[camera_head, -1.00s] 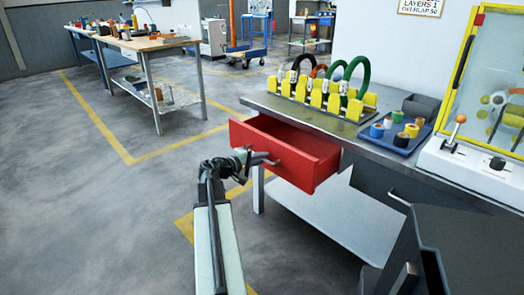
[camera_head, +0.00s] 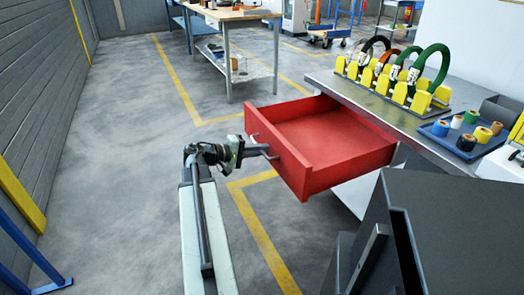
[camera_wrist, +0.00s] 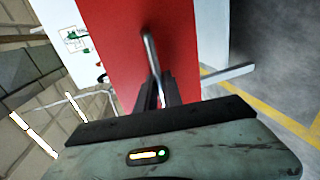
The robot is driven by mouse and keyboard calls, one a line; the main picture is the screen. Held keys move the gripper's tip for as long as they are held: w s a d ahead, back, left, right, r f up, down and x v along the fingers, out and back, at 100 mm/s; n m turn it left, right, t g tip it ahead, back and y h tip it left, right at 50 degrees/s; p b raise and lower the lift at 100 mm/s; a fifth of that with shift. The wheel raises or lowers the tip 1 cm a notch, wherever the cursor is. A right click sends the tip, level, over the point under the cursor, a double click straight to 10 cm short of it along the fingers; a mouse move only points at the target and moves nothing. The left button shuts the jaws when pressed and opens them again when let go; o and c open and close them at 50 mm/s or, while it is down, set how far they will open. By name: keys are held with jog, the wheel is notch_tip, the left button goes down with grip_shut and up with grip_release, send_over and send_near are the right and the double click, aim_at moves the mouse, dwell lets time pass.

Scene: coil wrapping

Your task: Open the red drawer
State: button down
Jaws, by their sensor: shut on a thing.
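The red drawer (camera_head: 322,142) is pulled well out from under the grey workbench top (camera_head: 378,108), and its empty inside shows from above. My gripper (camera_head: 268,150) is at the drawer's front face and shut on the metal bar handle. In the wrist view the handle (camera_wrist: 151,55) runs down between the two dark fingers (camera_wrist: 157,95), against the red front (camera_wrist: 110,50). The handle's gripped end is hidden between the fingers.
On the bench stand yellow holders (camera_head: 398,88) with several coils, and a blue tray (camera_head: 465,138) of tape rolls. A dark grey cabinet-like body (camera_head: 455,235) fills the lower right. Another table (camera_head: 230,15) stands behind. Open floor lies left.

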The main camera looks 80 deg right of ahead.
jog(key=shift+s+d, duration=0.1)
jog(key=shift+d, duration=0.1)
jog(key=c, duration=1.8)
grip_release()
jog(key=shift+s, duration=0.1)
jog(key=p+v, duration=0.1)
jog(key=v, duration=0.6)
jog(key=shift+w+a+p, duration=0.25)
jog(key=shift+w+p, duration=0.05)
